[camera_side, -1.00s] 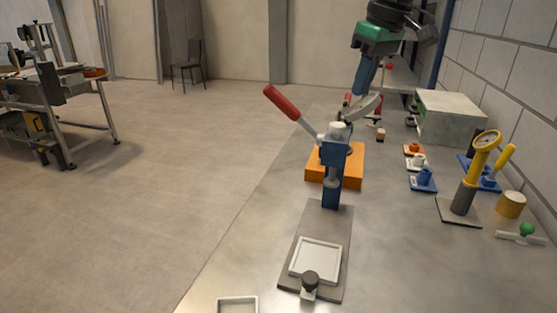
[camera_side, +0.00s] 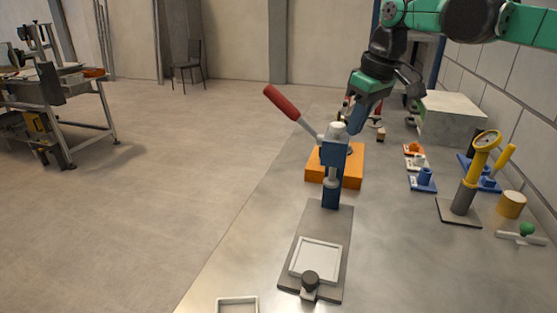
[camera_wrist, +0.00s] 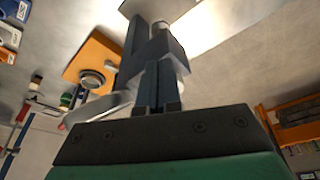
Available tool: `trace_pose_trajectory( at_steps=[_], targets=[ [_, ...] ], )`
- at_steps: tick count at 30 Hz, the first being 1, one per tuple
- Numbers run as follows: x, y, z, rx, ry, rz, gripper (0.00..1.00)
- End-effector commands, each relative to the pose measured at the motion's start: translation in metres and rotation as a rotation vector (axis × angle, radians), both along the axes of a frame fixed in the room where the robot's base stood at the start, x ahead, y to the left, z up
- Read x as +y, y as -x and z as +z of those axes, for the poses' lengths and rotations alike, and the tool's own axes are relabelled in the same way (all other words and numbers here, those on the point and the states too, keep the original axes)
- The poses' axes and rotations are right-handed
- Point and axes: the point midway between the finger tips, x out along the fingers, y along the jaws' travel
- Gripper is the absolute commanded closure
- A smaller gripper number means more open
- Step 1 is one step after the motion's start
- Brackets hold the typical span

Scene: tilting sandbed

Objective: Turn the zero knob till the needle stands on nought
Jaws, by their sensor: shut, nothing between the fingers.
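An orange block (camera_side: 318,172) carries a round metal part, which shows in the wrist view (camera_wrist: 92,78); I cannot tell whether this is the zero knob.
The blue press (camera_side: 331,190) with a red-handled lever (camera_side: 282,102) stands close to my gripper. Small blue, white and orange fixtures (camera_side: 424,180) and a green-knobbed part (camera_side: 526,230) lie to the right.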

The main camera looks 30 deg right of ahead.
Motion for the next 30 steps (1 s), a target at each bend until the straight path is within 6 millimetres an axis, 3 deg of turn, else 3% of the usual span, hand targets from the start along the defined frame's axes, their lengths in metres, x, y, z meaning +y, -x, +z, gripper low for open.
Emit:
trace_pose_trajectory(
  at_steps=[30],
  targets=[
    [0.0068,-0.0037,0.0003,-0.001,0.000,0.001,1.00]
  ],
)
